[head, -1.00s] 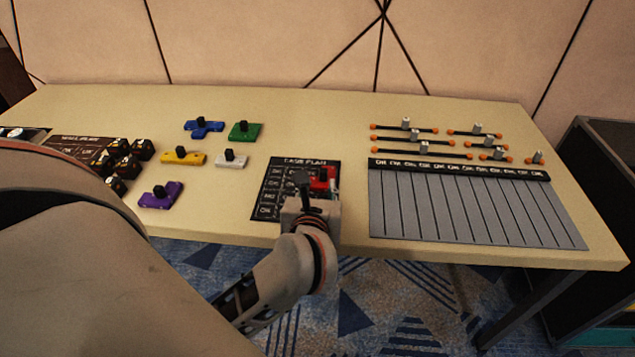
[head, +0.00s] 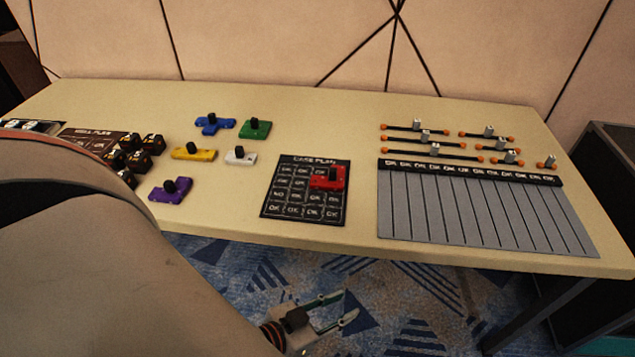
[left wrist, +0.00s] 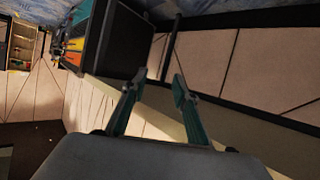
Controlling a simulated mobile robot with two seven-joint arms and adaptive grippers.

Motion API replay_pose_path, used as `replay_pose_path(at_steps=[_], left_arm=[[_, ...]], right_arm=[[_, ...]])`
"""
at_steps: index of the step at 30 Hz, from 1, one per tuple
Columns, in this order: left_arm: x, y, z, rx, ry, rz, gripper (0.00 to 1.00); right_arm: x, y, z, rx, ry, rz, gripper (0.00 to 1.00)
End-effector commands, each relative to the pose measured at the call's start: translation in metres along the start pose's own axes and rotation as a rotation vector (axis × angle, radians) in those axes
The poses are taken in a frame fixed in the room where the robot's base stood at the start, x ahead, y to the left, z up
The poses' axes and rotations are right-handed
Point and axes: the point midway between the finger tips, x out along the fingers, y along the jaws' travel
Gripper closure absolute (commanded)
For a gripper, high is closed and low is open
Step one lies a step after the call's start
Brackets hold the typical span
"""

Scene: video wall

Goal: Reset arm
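My left gripper (head: 345,306) is below and in front of the table's front edge, over the carpet. Its two fingers are apart with nothing between them; the left wrist view also shows the open fingers (left wrist: 158,82). My left upper arm covers the lower left of the head view. My right gripper is not in view.
The table (head: 350,115) holds blue (head: 214,125), green (head: 255,130), yellow (head: 194,154), white (head: 240,157) and purple (head: 170,192) knobbed pieces. Dark blocks (head: 130,160) stand at left. Orange-ended bars (head: 414,127) lie behind a grey slotted board (head: 480,215). A black cabinet (head: 606,190) stands at right.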

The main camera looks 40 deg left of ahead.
Motion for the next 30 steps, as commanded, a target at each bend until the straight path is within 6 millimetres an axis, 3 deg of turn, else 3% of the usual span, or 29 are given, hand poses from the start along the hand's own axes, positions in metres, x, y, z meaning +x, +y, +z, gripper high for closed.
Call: replay_pose_path(at_steps=[1,3,6,9,17,23,26,30], left_arm=[[-0.006,-0.005,0.026,0.076,-0.076,-0.016,0.71],[-0.014,-0.012,0.052,0.159,-0.154,-0.032,0.71],[-0.021,-0.019,0.071,0.225,-0.216,-0.045,0.71],[-0.023,-0.021,0.076,0.244,-0.234,-0.048,0.71],[-0.022,-0.02,0.071,0.241,-0.226,-0.048,0.71],[-0.029,-0.014,0.033,0.222,-0.191,-0.044,0.71],[-0.035,-0.009,0.025,0.202,-0.194,-0.036,0.71],[-0.042,-0.004,0.022,0.183,-0.203,-0.029,0.71]], right_arm=[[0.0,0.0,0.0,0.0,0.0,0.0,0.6],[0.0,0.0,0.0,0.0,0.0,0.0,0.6],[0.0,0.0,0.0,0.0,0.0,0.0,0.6],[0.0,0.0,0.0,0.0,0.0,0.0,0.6],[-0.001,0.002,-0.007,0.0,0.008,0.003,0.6],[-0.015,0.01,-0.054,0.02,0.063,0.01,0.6],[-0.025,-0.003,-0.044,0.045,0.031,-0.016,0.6],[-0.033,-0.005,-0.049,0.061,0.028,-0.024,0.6]])
